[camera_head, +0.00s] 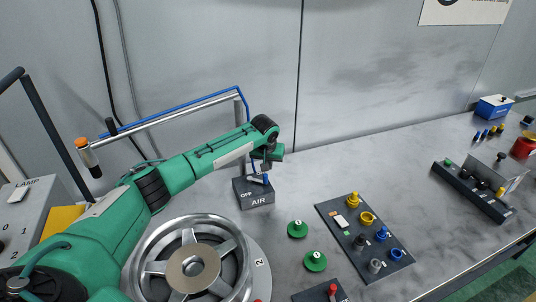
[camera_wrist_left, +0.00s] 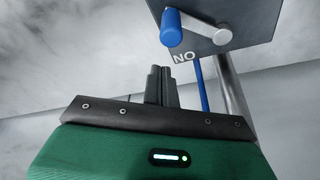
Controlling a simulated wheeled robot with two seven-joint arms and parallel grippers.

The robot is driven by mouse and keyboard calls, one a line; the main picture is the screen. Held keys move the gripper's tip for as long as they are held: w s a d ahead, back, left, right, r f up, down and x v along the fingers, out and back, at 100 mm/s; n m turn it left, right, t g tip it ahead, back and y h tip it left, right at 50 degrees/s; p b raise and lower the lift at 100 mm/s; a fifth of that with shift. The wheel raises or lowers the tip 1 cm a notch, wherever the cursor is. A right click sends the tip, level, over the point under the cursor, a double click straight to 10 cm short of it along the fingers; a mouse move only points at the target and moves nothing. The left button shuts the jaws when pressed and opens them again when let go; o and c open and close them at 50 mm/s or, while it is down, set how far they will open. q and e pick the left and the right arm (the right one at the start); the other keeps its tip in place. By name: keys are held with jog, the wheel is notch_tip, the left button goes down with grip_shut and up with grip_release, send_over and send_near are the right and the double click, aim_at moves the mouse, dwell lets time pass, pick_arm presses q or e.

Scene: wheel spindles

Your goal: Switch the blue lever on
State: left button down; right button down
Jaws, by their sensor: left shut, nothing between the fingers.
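The blue lever (camera_wrist_left: 171,27) is on a grey box (camera_wrist_left: 240,14) marked AIR and OFF in the head view. That box (camera_head: 255,198) stands on the table near the back wall. In the wrist view the lever's blue handle extends left from its grey pivot, close to the ON marking (camera_wrist_left: 184,57), which appears upside down. My left gripper (camera_wrist_left: 160,72) is shut and empty, its fingertips a short gap from the box and the handle. In the head view my left arm reaches over from the left and its gripper (camera_head: 258,165) partly covers the lever. My right gripper is out of view.
A spoked wheel (camera_head: 145,262) stands in front of the box. Green knobs (camera_head: 297,229) and a dark tray of coloured parts (camera_head: 352,270) lie to the right. A metal pipe and blue hose (camera_head: 175,113) run behind my arm. A LAMP box (camera_head: 22,222) is at left.

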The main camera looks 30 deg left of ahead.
pick_arm(q)
jog(key=s, duration=0.2)
jog(key=p, duration=0.1)
jog(key=shift+s+d+r, duration=0.3)
jog(key=shift+s+r, duration=0.05)
jog(key=shift+s, duration=0.05)
jog(key=shift+s+d+f, duration=0.15)
jog(key=shift+s+d, duration=0.05)
jog(key=shift+s, duration=0.15)
jog(key=shift+a, duration=0.15)
